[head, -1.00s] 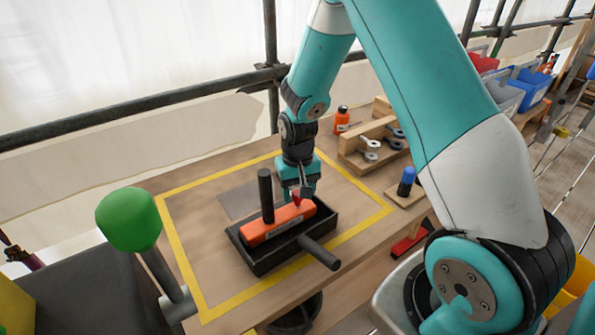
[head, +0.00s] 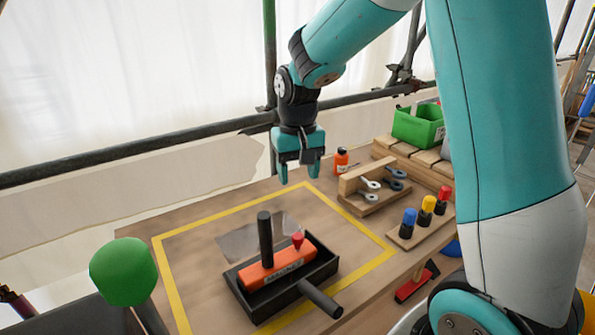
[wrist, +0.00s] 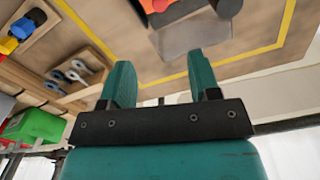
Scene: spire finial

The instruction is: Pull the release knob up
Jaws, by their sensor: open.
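The release knob is a small red knob (head: 297,239) on top of an orange block (head: 270,268) in the head view. The orange block sits in a black tray (head: 325,266) inside the yellow outline, beside an upright black handle (head: 265,238). My gripper (head: 298,180) is open and empty, high above the table and behind the block, clear of the knob. In the wrist view its two teal fingers (wrist: 160,85) are apart with nothing between them. The orange block (wrist: 157,5) shows only at the top edge there; the knob is hard to make out.
A wooden rack with ring-ended metal parts (head: 372,190) and an orange bottle (head: 341,160) stand behind. Blue, yellow and red capped pegs (head: 426,210) stand to the right. A black bar (head: 320,298) juts from the tray's front. A green ball-topped lever (head: 123,272) stands at left.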

